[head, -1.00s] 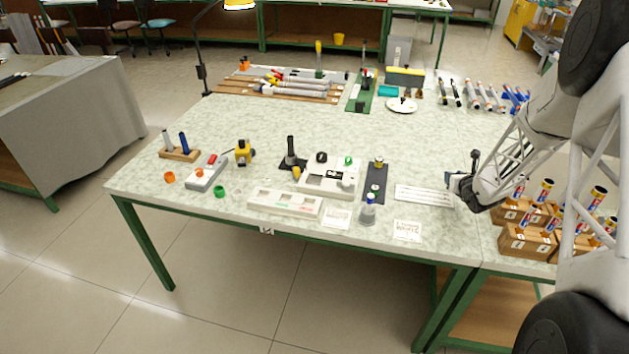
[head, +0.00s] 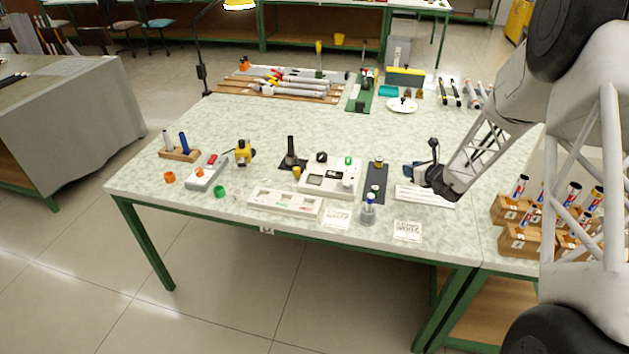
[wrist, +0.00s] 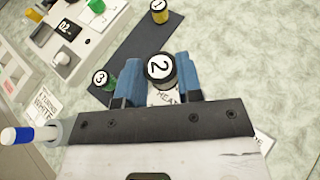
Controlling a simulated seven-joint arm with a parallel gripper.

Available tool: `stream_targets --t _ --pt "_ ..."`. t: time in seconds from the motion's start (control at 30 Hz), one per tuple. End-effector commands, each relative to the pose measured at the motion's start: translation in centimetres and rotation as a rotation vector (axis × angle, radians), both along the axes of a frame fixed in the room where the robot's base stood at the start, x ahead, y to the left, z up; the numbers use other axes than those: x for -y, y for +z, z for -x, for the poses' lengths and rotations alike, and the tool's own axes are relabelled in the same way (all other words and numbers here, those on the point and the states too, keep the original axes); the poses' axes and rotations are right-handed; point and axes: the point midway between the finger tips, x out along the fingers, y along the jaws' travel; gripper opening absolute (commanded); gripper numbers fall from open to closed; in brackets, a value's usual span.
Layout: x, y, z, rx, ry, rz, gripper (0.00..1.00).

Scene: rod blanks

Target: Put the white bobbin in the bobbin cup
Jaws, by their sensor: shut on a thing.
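My gripper (wrist: 155,85) is shut on a round piece numbered 2 (wrist: 160,68), with a white top face and a dark rim. Its blue fingers stand on either side of it, and its lower part is hidden. In the head view my gripper (head: 414,172) is above the right part of the table, just right of the dark strip. I cannot tell from its visible colour whether the held piece is the white bobbin.
The dark strip (wrist: 130,45) carries a yellow piece numbered 1 (wrist: 159,11) and a green piece numbered 3 (wrist: 101,77). A white device (head: 316,181) stands left of it. Printed cards (head: 407,231) lie near the front edge. Wooden blocks (head: 527,241) with tubes stand at right.

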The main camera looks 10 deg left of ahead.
Motion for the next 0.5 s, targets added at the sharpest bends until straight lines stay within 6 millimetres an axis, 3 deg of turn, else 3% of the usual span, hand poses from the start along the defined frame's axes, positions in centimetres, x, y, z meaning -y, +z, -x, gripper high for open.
stream_targets --t 0.03,0.2,0.5 --pt "-2.0 0.4 0.7 0.001 0.051 0.000 0.11" --pt "-7.9 1.3 3.3 -0.001 0.224 0.000 0.11" --pt "-17.0 2.7 9.1 -0.001 0.525 0.000 0.11"
